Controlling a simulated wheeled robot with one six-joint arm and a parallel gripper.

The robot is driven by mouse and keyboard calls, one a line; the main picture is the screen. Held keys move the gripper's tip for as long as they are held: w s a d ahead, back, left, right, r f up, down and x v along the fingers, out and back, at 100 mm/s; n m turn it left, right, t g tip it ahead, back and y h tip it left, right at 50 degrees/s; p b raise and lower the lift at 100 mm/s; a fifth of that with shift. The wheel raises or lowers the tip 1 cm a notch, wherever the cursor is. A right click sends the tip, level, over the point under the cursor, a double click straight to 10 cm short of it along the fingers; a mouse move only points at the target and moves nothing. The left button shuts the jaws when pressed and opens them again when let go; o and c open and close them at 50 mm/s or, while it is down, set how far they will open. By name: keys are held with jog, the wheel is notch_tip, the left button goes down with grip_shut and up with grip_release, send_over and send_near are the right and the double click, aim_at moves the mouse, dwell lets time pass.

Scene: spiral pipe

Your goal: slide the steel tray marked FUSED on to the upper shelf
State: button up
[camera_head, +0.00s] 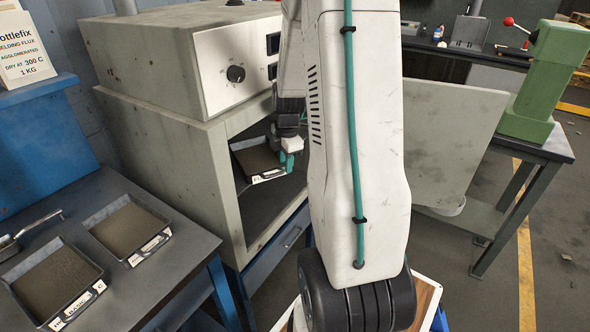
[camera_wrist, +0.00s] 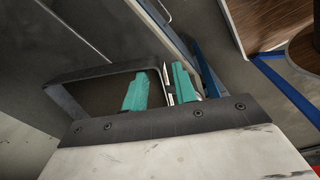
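A dark steel tray (camera_head: 254,161) with brown granular contents is inside the open oven, near its mouth. Its white front label (camera_head: 268,175) is too small to read. My gripper (camera_head: 288,160), with teal fingers, is at the tray's front right. In the wrist view, the fingers of my gripper (camera_wrist: 160,82) stand on either side of the tray's labelled wall (camera_wrist: 168,84), with a gap on one side, so they look open. Two similar trays, a rear one (camera_head: 128,227) and a front one (camera_head: 54,283), lie on the left bench. I cannot tell which tray reads FUSED.
The grey oven (camera_head: 170,150) has a dark inner surface (camera_head: 268,203) below the tray. Its pale door (camera_head: 450,135) stands open at the right. A blue-grey bench (camera_head: 150,290) is at the left. My white arm hides part of the oven mouth.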

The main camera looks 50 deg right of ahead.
notch_tip(320, 180, up, 3)
jog(key=shift+r, duration=0.15)
jog(key=s+a, duration=0.4)
jog(key=s, duration=0.3)
jog(key=s+a+r, duration=0.1)
jog(key=s+a, duration=0.3)
jog(key=s, duration=0.3)
